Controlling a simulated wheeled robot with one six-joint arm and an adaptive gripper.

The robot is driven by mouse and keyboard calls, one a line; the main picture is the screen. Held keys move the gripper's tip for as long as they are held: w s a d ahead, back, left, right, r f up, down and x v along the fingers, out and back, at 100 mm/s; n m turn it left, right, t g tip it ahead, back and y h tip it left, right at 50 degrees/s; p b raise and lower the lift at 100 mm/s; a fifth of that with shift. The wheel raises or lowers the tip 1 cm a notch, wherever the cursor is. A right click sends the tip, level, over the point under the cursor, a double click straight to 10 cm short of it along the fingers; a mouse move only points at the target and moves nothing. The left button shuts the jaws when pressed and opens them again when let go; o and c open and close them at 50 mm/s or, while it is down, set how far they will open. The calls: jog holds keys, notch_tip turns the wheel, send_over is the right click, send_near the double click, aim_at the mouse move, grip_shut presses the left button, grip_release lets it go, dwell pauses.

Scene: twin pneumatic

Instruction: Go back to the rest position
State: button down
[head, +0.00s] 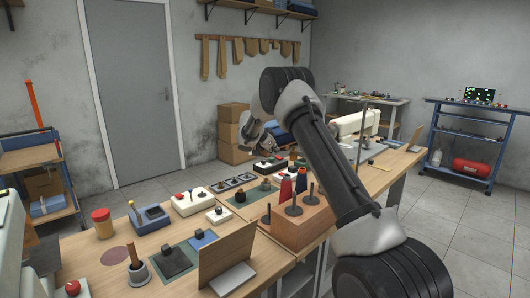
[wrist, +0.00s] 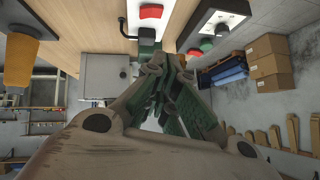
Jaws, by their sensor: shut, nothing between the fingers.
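My gripper (head: 256,136) is held in the air above the far part of the workbench (head: 262,207), partly hidden behind my raised arm in the head view. In the wrist view the two fingers of my gripper (wrist: 168,72) come together in front of the camera. They are shut with nothing held between them. The bench edge and some bench items show beyond the fingers in the wrist view.

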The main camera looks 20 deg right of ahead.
jog(key=shift+r, duration=0.1)
jog(key=s+a+r+n+g+y, duration=0.1)
jog(key=s+r+n, duration=0.2)
jog(key=s+r, duration=0.85)
jog(key=s+a+r+n+y, duration=0.1)
jog(key=s+r+n, duration=0.2)
jog(key=s+r, duration=0.8)
jog(key=s+a+f+n+y, duration=0.2)
jog(key=s+a+n, duration=0.1)
jog(key=s, duration=0.9)
jog(key=s+a+f+n+y, duration=0.2)
jog(key=s+a+f+n, duration=0.1)
jog(key=s, duration=1)
jog(key=s+a+f+n+y, duration=0.1)
jog(key=s+a+f+n, duration=0.1)
jog(key=s, duration=1.1)
jog(key=shift+a+f+n+y, duration=0.2)
jog(key=shift+a+n+y, duration=0.2)
jog(key=shift+a+n, duration=0.25)
jog(key=shift+w, duration=0.15)
